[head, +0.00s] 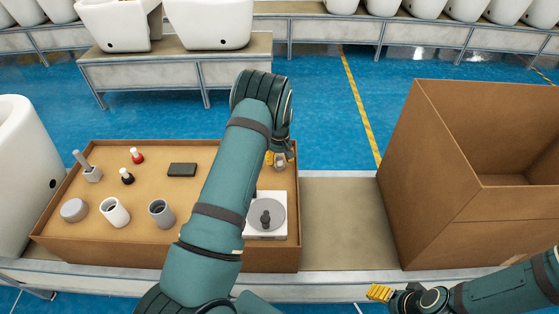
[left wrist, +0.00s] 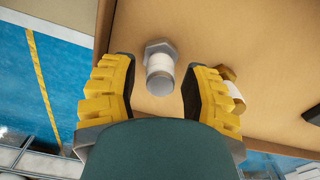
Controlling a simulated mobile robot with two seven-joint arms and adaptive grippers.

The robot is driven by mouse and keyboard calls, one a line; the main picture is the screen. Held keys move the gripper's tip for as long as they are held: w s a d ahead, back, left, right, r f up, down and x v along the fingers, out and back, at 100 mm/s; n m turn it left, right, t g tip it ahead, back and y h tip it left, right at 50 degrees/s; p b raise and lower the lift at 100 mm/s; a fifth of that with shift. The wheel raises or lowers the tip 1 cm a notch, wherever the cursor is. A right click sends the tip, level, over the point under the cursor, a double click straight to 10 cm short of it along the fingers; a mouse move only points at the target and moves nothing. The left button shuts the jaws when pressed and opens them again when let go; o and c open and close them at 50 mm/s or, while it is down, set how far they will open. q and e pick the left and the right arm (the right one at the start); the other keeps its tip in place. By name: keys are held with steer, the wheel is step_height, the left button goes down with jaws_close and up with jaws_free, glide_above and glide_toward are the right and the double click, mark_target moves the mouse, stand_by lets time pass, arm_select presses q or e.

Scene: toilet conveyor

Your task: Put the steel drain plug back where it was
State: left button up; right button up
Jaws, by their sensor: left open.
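The steel drain plug (left wrist: 160,68) has a hex-shaped end, a white band and a round grey end. It is on the brown tray near its edge in the left wrist view. It shows small in the head view (head: 280,164), at the tray's far right. My left gripper (left wrist: 157,80) is open, with one yellow finger on each side of the plug and a gap to each. In the head view the gripper (head: 281,157) is mostly hidden behind my wrist. My right gripper (head: 380,293) is low at the right; its opening is not clear.
A brass plug (left wrist: 232,90) with a white band is close beside my left gripper's right finger. The tray (head: 120,250) also holds cups, small bottles, a dark block (head: 182,169) and a white square plate (head: 280,229). A large open carton (head: 440,190) stands at the right.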

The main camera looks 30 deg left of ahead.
mark_target(280, 157)
arm_select(q)
step_height(280, 157, up, 11)
steer(key=p, duration=0.2)
arm_select(e)
steer(key=shift+s+r, duration=0.25)
steer(key=shift+r, duration=0.8)
